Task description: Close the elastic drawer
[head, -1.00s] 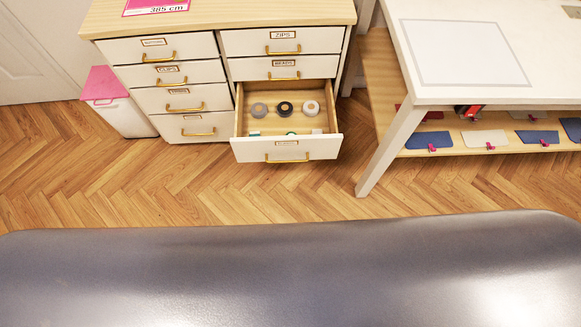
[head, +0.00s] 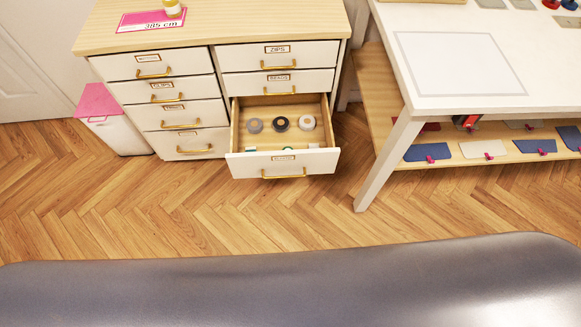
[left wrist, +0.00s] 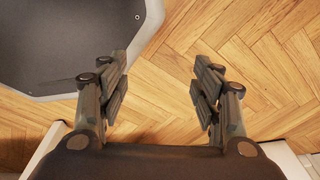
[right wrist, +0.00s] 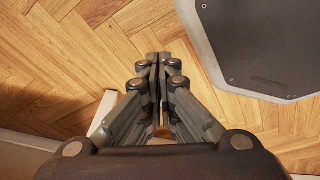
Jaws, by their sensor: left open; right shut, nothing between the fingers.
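The open drawer (head: 283,163) is pulled out of the right column of the white cabinet (head: 228,31), below the drawers labelled zips and beads. Its label is too small to read surely. Several round rolls (head: 281,124) and small items lie inside it. It has a brass handle (head: 284,174). My left gripper (left wrist: 160,88) is open and empty over the wood floor in the left wrist view. My right gripper (right wrist: 158,58) is shut and empty over the floor in the right wrist view. Neither gripper shows in the head view, and neither touches the drawer.
A white table (head: 450,98) with a lower shelf (head: 460,151) stands right of the cabinet, its front leg (head: 384,170) close by. A white bin with a pink lid (head: 98,102) stands left. The floor (head: 180,210) before the drawer is clear.

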